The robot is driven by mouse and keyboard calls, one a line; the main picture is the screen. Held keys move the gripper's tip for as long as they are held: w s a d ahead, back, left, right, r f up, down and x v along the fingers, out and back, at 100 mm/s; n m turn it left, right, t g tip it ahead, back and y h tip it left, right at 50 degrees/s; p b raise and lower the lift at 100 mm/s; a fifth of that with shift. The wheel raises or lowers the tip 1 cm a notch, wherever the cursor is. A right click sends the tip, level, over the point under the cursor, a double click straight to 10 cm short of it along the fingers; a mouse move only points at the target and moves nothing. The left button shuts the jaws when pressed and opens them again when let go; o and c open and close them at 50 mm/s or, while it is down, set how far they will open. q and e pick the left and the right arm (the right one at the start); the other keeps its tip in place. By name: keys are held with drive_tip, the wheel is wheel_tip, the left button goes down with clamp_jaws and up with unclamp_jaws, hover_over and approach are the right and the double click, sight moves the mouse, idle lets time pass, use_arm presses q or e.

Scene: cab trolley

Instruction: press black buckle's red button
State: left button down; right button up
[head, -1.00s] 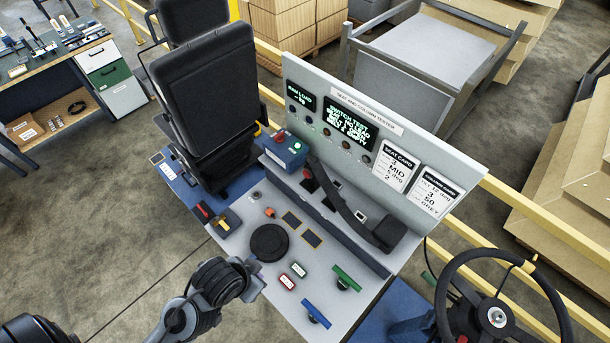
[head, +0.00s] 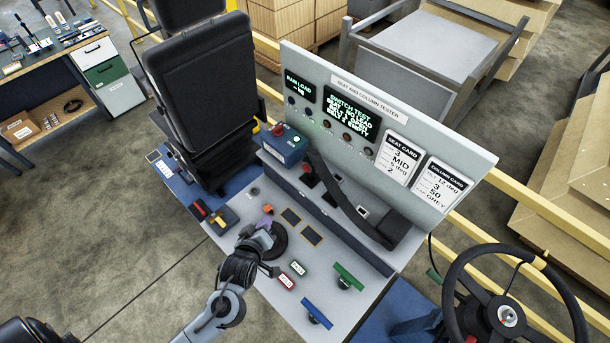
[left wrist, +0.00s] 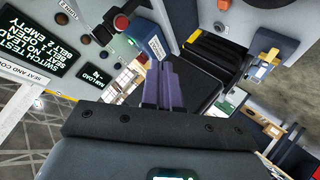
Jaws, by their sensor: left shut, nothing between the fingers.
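A black buckle with a red button (head: 202,209) sits at the left edge of the console deck, beside a dark buckle with a yellow top (head: 222,216). My left gripper (head: 265,223) is over the deck near the round black disc, to the right of both buckles and apart from them. Its purple fingers (left wrist: 163,84) are shut with nothing between them, pointing toward the blue box in the left wrist view. The yellow-topped buckle also shows at the right of that view (left wrist: 265,62); the red button is hard to make out there. My right gripper is not in view.
A blue box (head: 284,146) with red and green buttons stands at the deck's back, below the upright tester panel (head: 400,130). A black seat (head: 205,85) rises behind the buckles. A black lever (head: 350,205), green and blue handles and a steering wheel (head: 505,315) lie right.

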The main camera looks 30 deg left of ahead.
sight(306, 169)
use_arm(q)
drive_tip(key=w+a+f+n+t+y+b, duration=0.1)
drive_tip(key=w+a+f+n+y+b, duration=0.1)
drive_tip(key=w+b, duration=0.4)
drive_tip(key=w+a+f+n+t+y+b, duration=0.2)
drive_tip(key=w+f+y+b, duration=0.1)
drive_tip(key=w+f+b, duration=0.2)
drive_tip(key=w+b, duration=0.2)
drive_tip(key=w, duration=0.1)
drive_tip(key=shift+a+n+y, duration=0.35)
drive_tip(key=shift+n+y, duration=0.05)
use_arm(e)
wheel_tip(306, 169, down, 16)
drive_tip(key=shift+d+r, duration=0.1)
use_arm(q)
drive_tip(key=shift+b, duration=0.35)
drive_tip(key=w+d+b, duration=0.2)
drive_tip(key=w+b, duration=0.2)
drive_tip(key=w, duration=0.4)
drive_tip(key=shift+w+b, duration=0.25)
drive_tip(key=shift+b, duration=0.05)
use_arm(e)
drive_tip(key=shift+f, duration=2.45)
